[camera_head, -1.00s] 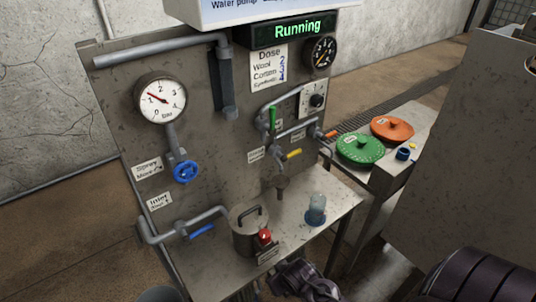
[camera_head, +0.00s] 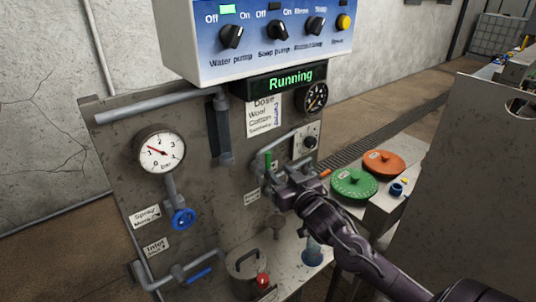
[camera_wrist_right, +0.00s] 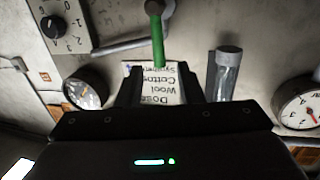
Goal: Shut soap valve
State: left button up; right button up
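A valve with a green lever handle (camera_head: 267,160) sits on the pipework in the middle of the panel; its handle stands upright. The green handle (camera_wrist_right: 157,38) also shows in the wrist view, ahead of the gap between my fingers. My right gripper (camera_head: 274,183) is at the panel just below and right of that handle. In the wrist view my right gripper (camera_wrist_right: 160,78) has its fingers apart with nothing visibly clamped. My left gripper is out of view.
A blue control box (camera_head: 270,35) overhangs the panel above a "Running" display (camera_head: 290,80). A blue handwheel (camera_head: 183,219) and pressure gauge (camera_head: 160,150) are at left. A metal pot (camera_head: 244,270) stands below. Green (camera_head: 353,184) and orange (camera_head: 384,162) lids lie at right.

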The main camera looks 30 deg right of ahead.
aim_at(270, 156)
jog(key=shift+t, duration=0.3)
jog(key=w, duration=0.2)
jog(key=w+r+p, duration=0.1)
jog(key=w, duration=0.1)
jog(key=w+d+p, duration=0.1)
jog(key=w, duration=0.1)
jog(key=shift+w+d+r, duration=0.1)
jog(key=shift+w+r, duration=0.15)
jog(key=shift+w+f, duration=0.15)
jog(key=shift+w, duration=0.65)
grip_shut()
